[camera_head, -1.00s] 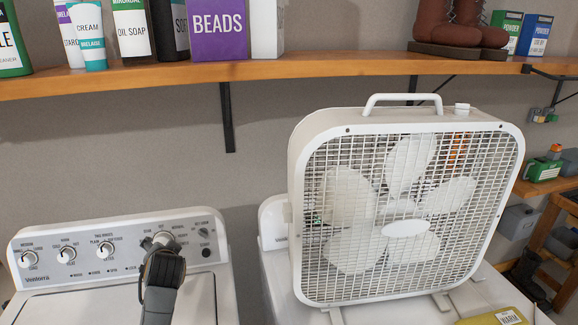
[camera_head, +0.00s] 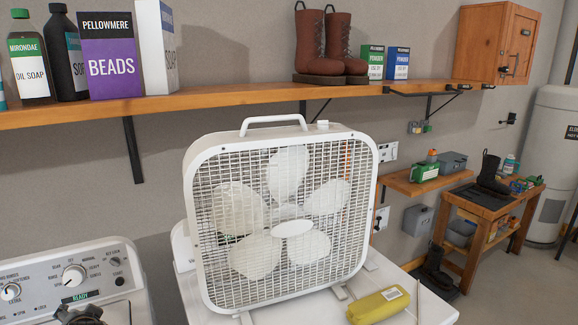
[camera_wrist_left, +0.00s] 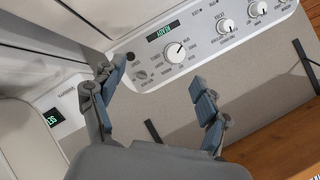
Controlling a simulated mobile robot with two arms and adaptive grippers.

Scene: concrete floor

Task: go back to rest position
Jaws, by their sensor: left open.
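My left gripper (camera_wrist_left: 158,80) is open and empty in the left wrist view, with its two fingers spread apart. The washer's control panel (camera_wrist_left: 232,45) lies beyond the fingers, apart from them as far as I can tell. In the head view only the dark top of the left gripper (camera_head: 80,316) shows at the bottom left edge, below the panel. The panel's large dial (camera_head: 74,275) has a small display (camera_head: 81,298) lit green with "READY" under it. My right gripper is not in view.
A white box fan (camera_head: 285,220) stands on the white machine right of the washer, with a yellow package (camera_head: 378,306) beside it. A wooden shelf (camera_head: 225,100) with bottles, boxes and boots runs above. A wooden workbench (camera_head: 488,205) and a tank (camera_head: 556,150) stand farther right.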

